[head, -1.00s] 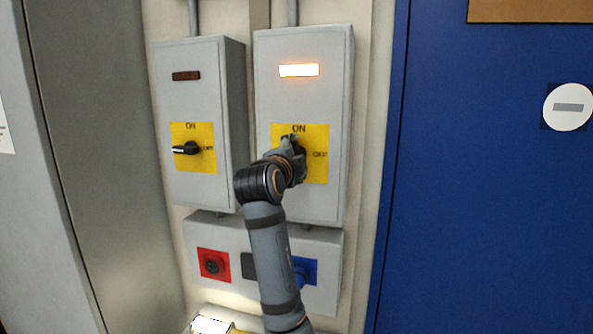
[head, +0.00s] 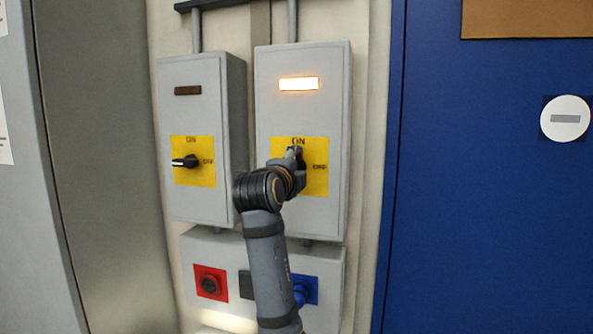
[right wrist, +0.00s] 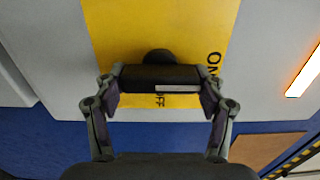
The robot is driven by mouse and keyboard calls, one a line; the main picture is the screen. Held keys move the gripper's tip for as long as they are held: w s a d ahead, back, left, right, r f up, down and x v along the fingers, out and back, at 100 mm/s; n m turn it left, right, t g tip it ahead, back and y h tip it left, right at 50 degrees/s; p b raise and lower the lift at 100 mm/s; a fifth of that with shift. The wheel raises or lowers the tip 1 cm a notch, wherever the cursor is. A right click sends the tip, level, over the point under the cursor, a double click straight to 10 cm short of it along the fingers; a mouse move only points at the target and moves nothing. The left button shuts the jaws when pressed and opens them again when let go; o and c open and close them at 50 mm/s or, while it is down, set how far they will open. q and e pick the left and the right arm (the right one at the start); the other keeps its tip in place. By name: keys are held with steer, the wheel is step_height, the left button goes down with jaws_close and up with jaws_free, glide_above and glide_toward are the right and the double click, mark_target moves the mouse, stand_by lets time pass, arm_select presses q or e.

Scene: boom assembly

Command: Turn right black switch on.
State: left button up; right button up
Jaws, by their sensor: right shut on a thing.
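The right black switch (right wrist: 145,77) sits on a yellow plate (head: 316,183) on the right grey box. In the right wrist view its handle lies between my fingers, with its white mark toward the ON label. In the head view my gripper mostly hides it. My right gripper (head: 297,155) is shut on this handle; its two fingers also show in the right wrist view (right wrist: 161,92). The lamp (head: 299,84) above this switch is lit. My left gripper is not in view.
The left box (head: 190,100) has its own black switch (head: 186,162) pointing toward OFF, under a dark lamp (head: 188,90). Below, a grey box holds a red socket (head: 210,282) and a blue one (head: 308,289). A blue door (head: 480,200) is at the right.

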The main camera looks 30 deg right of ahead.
steer(key=o, duration=0.7)
steer(key=shift+r, duration=0.1)
steer(key=o, duration=0.5)
steer(key=shift+w, duration=0.15)
steer(key=shift+c, duration=0.2)
steer(key=v, duration=0.7)
steer(key=shift+s+a, duration=0.15)
steer(key=shift+s, duration=0.1)
